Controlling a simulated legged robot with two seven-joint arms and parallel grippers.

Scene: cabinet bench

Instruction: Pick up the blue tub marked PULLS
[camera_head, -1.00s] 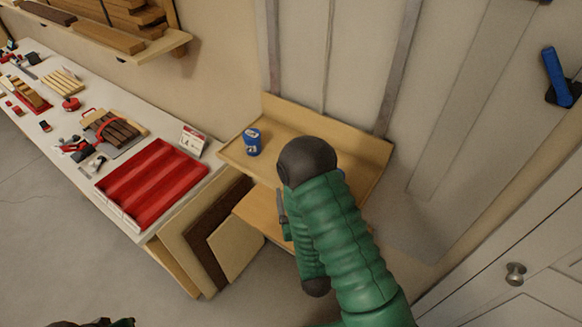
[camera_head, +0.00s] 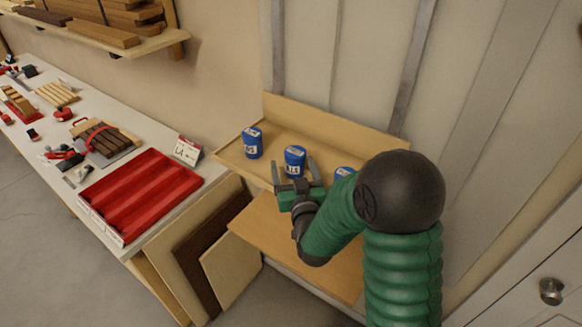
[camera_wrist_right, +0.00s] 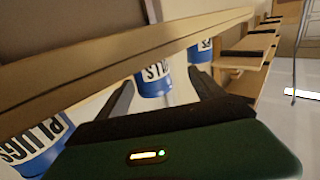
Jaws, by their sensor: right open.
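Three blue tubs with white labels stand on the wooden shelf (camera_head: 225,152): a left one (camera_head: 253,142), a middle one (camera_head: 294,155) and a right one (camera_head: 344,173) partly hidden by my arm. In the head view their labels are too small to read surely. In the right wrist view a near tub (camera_wrist_right: 38,145) seems to read PLUGS, another (camera_wrist_right: 154,74) starts with ST, and a far one (camera_wrist_right: 202,48) is cut off. I cannot make out PULLS. My right gripper (camera_head: 294,174) is open and empty, its fingers in front of the middle tub. My left gripper is out of view.
A lower wooden shelf (camera_head: 290,240) lies under my right forearm. At left, a white bench (camera_head: 150,215) holds a red tray (camera_head: 140,195), a sign (camera_head: 187,150) and tools. Boards (camera_head: 215,245) lean beneath. A white cabinet door with a knob (camera_head: 551,291) is at lower right.

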